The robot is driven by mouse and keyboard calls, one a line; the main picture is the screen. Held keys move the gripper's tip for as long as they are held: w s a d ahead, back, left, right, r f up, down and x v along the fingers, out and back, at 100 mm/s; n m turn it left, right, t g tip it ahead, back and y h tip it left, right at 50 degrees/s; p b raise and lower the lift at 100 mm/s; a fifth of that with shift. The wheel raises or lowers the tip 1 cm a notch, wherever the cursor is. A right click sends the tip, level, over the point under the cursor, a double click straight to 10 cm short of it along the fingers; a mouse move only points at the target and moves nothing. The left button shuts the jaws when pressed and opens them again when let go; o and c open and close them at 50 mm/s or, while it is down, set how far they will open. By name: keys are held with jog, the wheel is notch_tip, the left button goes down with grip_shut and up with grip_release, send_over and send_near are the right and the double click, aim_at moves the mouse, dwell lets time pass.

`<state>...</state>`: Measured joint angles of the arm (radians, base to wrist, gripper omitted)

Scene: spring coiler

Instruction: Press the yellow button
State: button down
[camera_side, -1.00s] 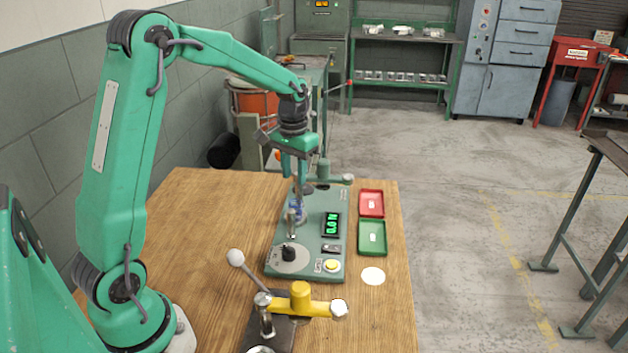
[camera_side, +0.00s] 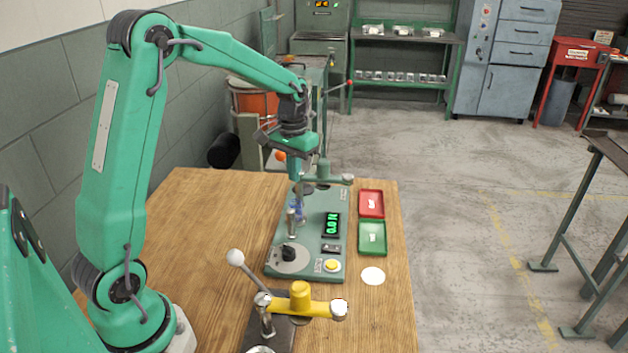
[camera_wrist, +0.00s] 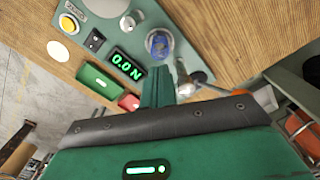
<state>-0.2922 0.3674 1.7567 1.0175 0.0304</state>
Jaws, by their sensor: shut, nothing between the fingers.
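The yellow button (camera_side: 332,266) is a round cap at the front right corner of the green machine panel (camera_side: 262,269). It also shows at the upper left of the wrist view (camera_wrist: 69,24). My gripper (camera_side: 295,179) is above the far part of the panel, well behind the button and apart from it. Its fingers are shut and empty; in the wrist view (camera_wrist: 157,88) they point towards the panel. The display (camera_side: 331,224) reads 0.0 N in green. A black knob (camera_side: 289,253) sits on a pale dial left of the button.
A red tray (camera_side: 372,197) and a green tray (camera_side: 372,251) lie right of the panel, with a white disc (camera_side: 373,276) in front. A yellow-handled lever (camera_side: 301,297) stands in front of the panel. A post with a cross arm (camera_side: 325,179) rises beside my gripper. The table's left side is clear.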

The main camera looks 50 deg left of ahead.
dwell(0.8)
jog(key=d, duration=0.2)
jog(key=n+t+h, duration=0.1)
jog(key=n+t, duration=0.4)
jog(key=t, duration=0.2)
send_over(329, 265)
jog(key=f, duration=0.1)
jog(key=shift+d+f, duration=0.1)
jog(key=shift+f, duration=0.1)
jog(key=shift+f, duration=4.3)
